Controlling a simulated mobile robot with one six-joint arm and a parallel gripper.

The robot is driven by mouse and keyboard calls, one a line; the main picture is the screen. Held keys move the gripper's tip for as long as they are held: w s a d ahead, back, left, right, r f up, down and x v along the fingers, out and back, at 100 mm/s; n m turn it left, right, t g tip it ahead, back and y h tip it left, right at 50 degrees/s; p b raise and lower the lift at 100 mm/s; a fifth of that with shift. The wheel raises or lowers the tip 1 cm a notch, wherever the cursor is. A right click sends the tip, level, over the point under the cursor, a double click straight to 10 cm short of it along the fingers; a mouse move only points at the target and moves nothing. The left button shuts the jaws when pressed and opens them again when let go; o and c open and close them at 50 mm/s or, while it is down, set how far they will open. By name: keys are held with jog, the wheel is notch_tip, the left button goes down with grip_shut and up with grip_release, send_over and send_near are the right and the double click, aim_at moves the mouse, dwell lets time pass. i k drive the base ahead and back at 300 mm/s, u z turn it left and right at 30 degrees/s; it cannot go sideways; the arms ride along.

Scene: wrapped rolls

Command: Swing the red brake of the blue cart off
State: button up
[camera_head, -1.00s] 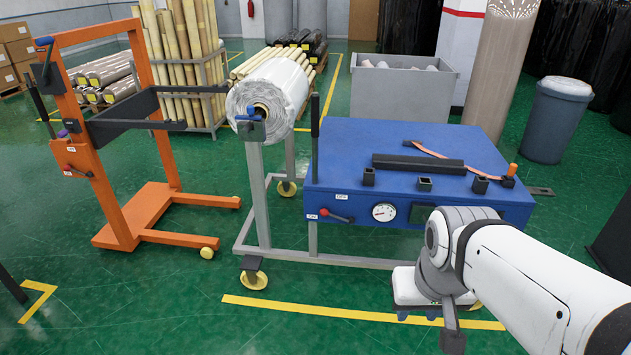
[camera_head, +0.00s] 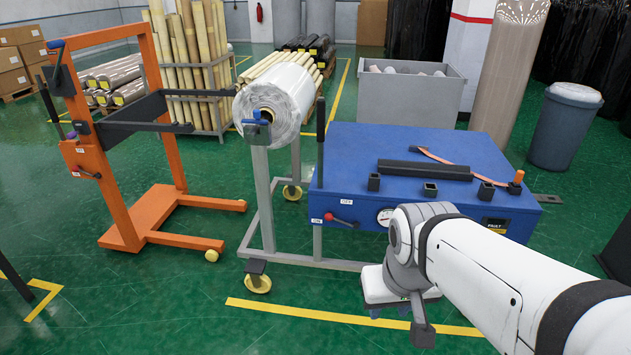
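The blue cart (camera_head: 400,152) stands right of centre on the floor. On its front face is the red brake (camera_head: 328,217), a short dark lever with a red knob. The knob lies at the left, beside the ON label (camera_head: 317,220). The OFF label (camera_head: 347,198) is above and to the right of it. My gripper (camera_head: 389,311) is in front of the cart, lower and to the right of the brake, apart from it. Only dark tips show under its white body; its opening is unclear. It holds nothing that I can see.
A grey wheeled frame with a wrapped roll (camera_head: 275,100) stands left of the cart. An orange lifter (camera_head: 108,190) is further left. A dark bar (camera_head: 424,170) and an orange strap (camera_head: 434,155) lie on the cart's top.

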aim_at(329, 216)
jog(key=i, duration=0.95)
jog(key=z, duration=1.7)
jog(key=k, duration=1)
jog(key=u, duration=1.25)
jog(key=i, duration=1)
jog(key=z, duration=0.05)
